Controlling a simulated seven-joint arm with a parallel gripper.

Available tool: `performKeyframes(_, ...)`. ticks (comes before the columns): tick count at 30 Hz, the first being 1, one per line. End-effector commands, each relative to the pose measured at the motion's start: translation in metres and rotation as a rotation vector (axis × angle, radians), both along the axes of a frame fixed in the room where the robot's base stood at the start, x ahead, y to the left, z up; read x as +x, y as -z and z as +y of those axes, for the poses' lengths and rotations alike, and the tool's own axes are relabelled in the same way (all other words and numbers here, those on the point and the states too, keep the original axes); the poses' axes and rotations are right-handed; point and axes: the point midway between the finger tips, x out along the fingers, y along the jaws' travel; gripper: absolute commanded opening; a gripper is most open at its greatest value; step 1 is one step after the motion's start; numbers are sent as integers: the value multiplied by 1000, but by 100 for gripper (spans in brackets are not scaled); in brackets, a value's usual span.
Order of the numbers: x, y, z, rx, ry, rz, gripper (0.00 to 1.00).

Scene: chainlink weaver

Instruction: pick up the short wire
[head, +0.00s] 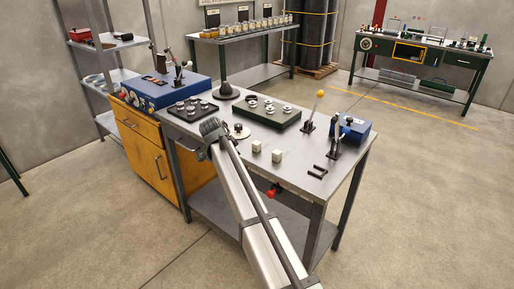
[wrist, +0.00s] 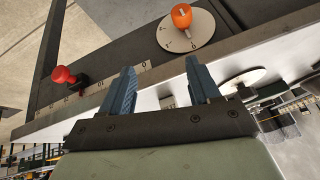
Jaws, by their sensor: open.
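I cannot make out a short wire for certain in either view. My gripper shows in the wrist view (wrist: 160,66) with its two blue fingers spread apart and nothing between them. In the head view the dark end of my arm is over the front left part of the grey workbench (head: 258,140), and its fingers cannot be made out there. Two small dark pieces (head: 318,172) lie near the bench's front right corner; I cannot tell what they are.
A yellow-knobbed lever (head: 320,94) rises at right. The wrist view shows a red knob (wrist: 63,75) and an orange knob (wrist: 181,16) on a dial.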

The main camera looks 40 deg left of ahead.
Motion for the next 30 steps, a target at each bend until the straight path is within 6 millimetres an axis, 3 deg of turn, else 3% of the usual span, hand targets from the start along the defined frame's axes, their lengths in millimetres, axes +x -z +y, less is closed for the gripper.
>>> performKeyframes(1, 4, -29, 23, 28, -2, -59, 62)
performKeyframes(6, 11, -94, 58, 94, 1, -198, 62)
performKeyframes(18, 23, -197, 100, 167, 4, -347, 62)
performKeyframes(23, 44, -222, 99, 142, 18, -321, 62)
performKeyframes(30, 75, -208, 75, 51, 17, -164, 62)
